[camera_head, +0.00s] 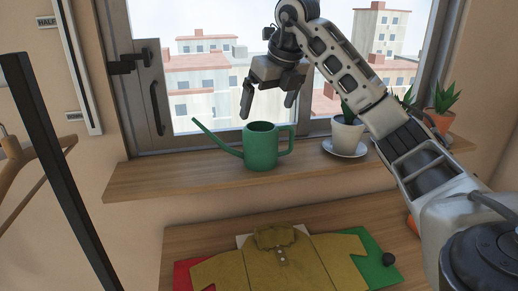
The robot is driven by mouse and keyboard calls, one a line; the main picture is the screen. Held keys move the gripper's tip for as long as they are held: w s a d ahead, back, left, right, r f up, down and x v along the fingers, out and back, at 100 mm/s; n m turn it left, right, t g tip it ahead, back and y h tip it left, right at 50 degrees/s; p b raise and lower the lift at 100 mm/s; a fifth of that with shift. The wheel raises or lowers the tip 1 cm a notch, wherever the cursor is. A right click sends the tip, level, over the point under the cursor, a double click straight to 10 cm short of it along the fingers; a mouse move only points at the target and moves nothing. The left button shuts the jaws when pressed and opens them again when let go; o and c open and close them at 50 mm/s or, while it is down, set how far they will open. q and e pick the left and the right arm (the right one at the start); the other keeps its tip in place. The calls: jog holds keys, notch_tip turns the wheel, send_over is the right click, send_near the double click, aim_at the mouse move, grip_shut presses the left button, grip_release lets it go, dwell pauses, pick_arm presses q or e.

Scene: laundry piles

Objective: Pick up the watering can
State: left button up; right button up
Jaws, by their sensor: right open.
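The green watering can (261,148) stands upright on the wooden windowsill (150,182). Its long spout points to the left and its handle is on the right side. My right gripper (268,106) is above the can, its two fingers spread apart and pointing down. It is open and empty, and a gap seems to show between the fingertips and the can's rim. My left gripper is not in view.
A white pot on a saucer (345,149) stands on the sill right of the can, partly behind my right arm. A potted succulent (440,108) is farther right. Below, a table (200,237) holds a mustard shirt (275,264). A dark rack post (62,180) stands at left.

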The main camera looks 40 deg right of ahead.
aim_at(262, 127)
jog(key=x, duration=0.9)
jog(key=shift+w+d+f+p, duration=0.15)
jog(key=shift+f+p, duration=0.1)
jog(key=shift+p, duration=0.15)
jog(key=shift+r, duration=0.1)
jog(key=c, duration=1.2)
jog(key=shift+c, duration=0.2)
